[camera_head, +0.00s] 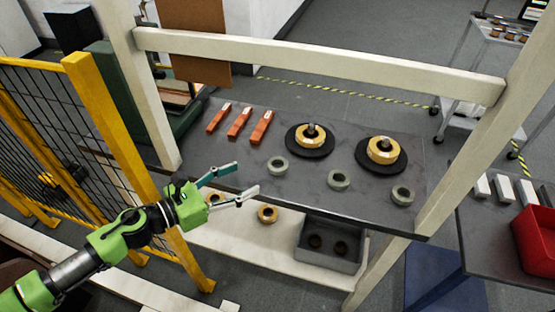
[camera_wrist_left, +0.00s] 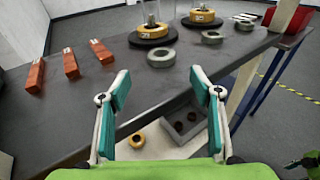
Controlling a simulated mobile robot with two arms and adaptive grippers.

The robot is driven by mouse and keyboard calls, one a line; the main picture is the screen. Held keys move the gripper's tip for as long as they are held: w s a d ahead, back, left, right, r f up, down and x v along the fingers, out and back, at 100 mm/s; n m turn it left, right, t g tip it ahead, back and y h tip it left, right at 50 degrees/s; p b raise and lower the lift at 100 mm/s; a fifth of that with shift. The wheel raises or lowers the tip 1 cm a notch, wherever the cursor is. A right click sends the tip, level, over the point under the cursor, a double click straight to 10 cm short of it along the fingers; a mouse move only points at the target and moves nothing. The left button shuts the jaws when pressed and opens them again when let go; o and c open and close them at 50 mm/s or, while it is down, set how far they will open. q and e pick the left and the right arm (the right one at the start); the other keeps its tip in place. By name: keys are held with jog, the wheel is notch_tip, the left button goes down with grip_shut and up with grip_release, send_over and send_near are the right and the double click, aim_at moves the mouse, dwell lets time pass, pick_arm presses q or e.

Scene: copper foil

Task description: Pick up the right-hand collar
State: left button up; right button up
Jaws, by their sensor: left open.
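Three grey-green ring collars lie flat in a row on the dark table (camera_head: 225,150). The right-hand collar (camera_head: 402,194) is near the table's right front corner; the middle collar (camera_head: 339,180) and left collar (camera_head: 277,166) lie left of it. In the left wrist view, the nearest collar (camera_wrist_left: 161,58) lies beyond my fingertips, with another collar (camera_wrist_left: 211,37) farther right. My left gripper (camera_head: 247,177) is open and empty at the table's front edge, left of all three collars and well apart from the right-hand one. Its spread fingers also show in the wrist view (camera_wrist_left: 161,88).
Two yellow rings (camera_head: 310,135) (camera_head: 383,150) sit on black discs behind the collars. Several orange blocks (camera_head: 239,123) lie at the left. A lower shelf holds a grey bin (camera_head: 330,259) and a yellow ring (camera_head: 267,214). A pale frame post (camera_head: 455,165) stands at the right.

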aim_at(272, 167)
pick_arm(q)
jog(key=x, duration=0.5)
jog(key=shift+r+p, duration=0.15)
jog(key=shift+p, duration=0.15)
jog(key=shift+w+d, duration=0.3)
jog(key=shift+d, duration=0.1)
jog(key=x, duration=0.4)
jog(key=shift+d+f, duration=0.2)
jog(key=shift+f, duration=0.1)
jog(key=shift+w+d+f, duration=0.1)
jog(key=shift+w+d, duration=0.1)
jog(key=shift+d, duration=0.05)
jog(key=shift+c, duration=0.8)
jog(key=c, duration=1.2)
pick_arm(e)
jog(key=shift+s+a+r, duration=0.1)
jog(key=shift+s+r, duration=0.1)
jog(key=shift+s, duration=0.3)
jog(key=shift+s+r, duration=0.2)
jog(key=shift+s, duration=0.3)
